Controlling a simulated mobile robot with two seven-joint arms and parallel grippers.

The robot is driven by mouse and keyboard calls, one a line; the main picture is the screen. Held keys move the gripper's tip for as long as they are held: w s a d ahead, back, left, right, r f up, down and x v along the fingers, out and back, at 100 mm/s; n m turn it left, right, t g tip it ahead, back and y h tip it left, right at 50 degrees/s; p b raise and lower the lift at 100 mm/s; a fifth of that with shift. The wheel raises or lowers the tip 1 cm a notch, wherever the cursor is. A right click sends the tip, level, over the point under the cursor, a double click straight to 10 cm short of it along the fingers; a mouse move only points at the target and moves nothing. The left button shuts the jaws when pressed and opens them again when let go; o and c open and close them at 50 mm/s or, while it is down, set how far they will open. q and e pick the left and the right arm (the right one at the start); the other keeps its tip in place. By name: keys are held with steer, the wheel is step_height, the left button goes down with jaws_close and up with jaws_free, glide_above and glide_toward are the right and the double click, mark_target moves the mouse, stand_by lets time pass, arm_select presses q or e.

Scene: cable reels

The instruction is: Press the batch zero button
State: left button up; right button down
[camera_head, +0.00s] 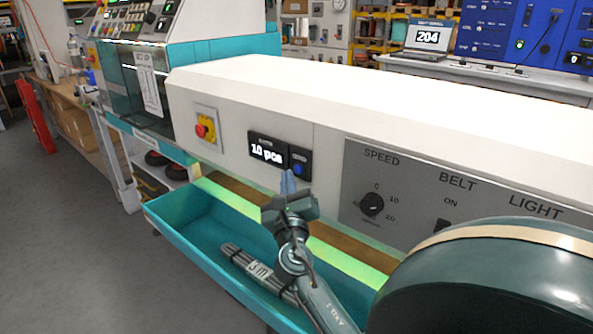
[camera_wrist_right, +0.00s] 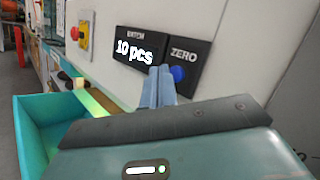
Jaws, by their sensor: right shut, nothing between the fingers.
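The batch zero button is a round blue button (camera_head: 300,170) on a dark plate labelled ZERO, on the white machine front. It also shows in the right wrist view (camera_wrist_right: 178,74). Left of it is the batch display (camera_head: 267,150), reading "10 pcs". My right gripper (camera_head: 288,182) is shut and empty, its blue fingers pointing up at the panel just below and left of the button. In the right wrist view the fingertips (camera_wrist_right: 160,72) overlap the button's left side; I cannot tell whether they touch it. My left gripper is not in view.
A red and yellow emergency stop (camera_head: 205,129) sits left of the display. A grey panel (camera_head: 420,195) with a speed knob is to the right. A teal tray (camera_head: 180,222) runs below, and a large dark green reel (camera_head: 500,280) fills the lower right.

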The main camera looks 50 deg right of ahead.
steer(key=shift+d, duration=0.15)
stand_by(0.5)
steer(key=shift+d, duration=0.3)
steer(key=shift+d, duration=0.4)
stand_by(0.6)
steer(key=shift+a+p, duration=0.1)
steer(key=shift+p, duration=0.2)
steer(key=shift+a, duration=0.75)
steer(key=shift+s+a, duration=0.15)
steer(key=shift+a, duration=1.1)
steer(key=shift+s+a, duration=0.1)
steer(key=shift+a, duration=1.15)
